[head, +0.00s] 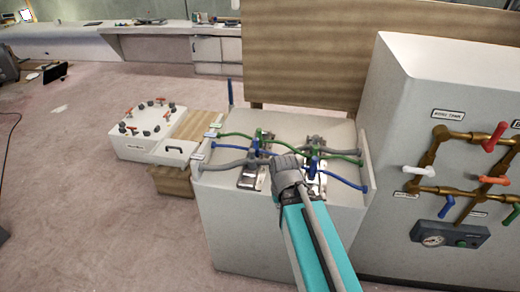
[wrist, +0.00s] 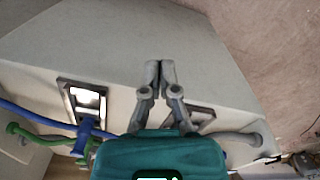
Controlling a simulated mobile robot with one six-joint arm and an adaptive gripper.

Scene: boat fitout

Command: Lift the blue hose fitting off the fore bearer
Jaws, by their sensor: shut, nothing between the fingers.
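Two metal bearers sit on a white bench: a left one (head: 250,176) and a right one (head: 316,182) in the head view. I cannot tell which is the fore bearer. Another blue fitting (head: 254,143) is at the left bearer. My gripper (wrist: 153,66) is shut and empty over the bench, between the bearers and apart from the fittings. In the head view my wrist hides its fingertips.
Green, blue and grey hoses cross the bench (head: 225,225). A tall white cabinet (head: 390,110) with brass pipes and coloured valve handles stands at right. A wooden panel (head: 305,55) rises behind. A white box (head: 150,148) with knobs is at left. The floor at left is open.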

